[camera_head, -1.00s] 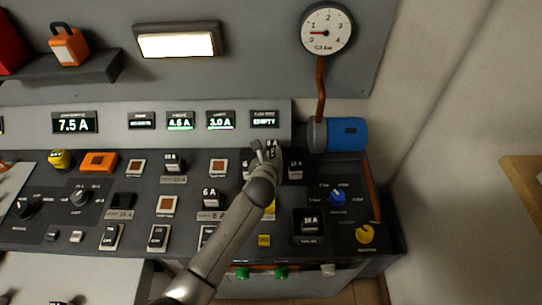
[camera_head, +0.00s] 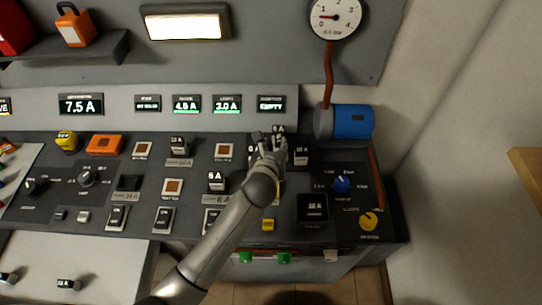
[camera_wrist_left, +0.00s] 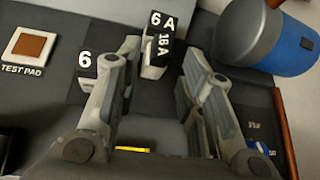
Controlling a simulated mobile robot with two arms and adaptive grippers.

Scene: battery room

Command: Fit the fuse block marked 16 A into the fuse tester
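My left gripper (camera_head: 270,146) reaches over the right part of the panel. In the left wrist view its two fingers (camera_wrist_left: 163,52) are apart, with a gap between the tips. A dark fuse block with a white base (camera_wrist_left: 152,70) stands upright beyond that gap. A "6 A" face and a sideways "16 A" marking show there; I cannot tell if both belong to one block. Another block with a "6" (camera_wrist_left: 86,60) is partly hidden by the left finger. A tester-like black square (camera_head: 313,207) holds a dark block, its label unclear. A display (camera_head: 271,104) reads "EMPTY". My right gripper is not in view.
Other fuse blocks stand nearby, one right of the gripper (camera_head: 301,155) and one left (camera_head: 216,181). A blue cylinder (camera_head: 352,121) and a red-brown pipe (camera_head: 327,80) are at the back right. A blue knob (camera_head: 342,184) and a yellow knob (camera_head: 368,221) sit at right.

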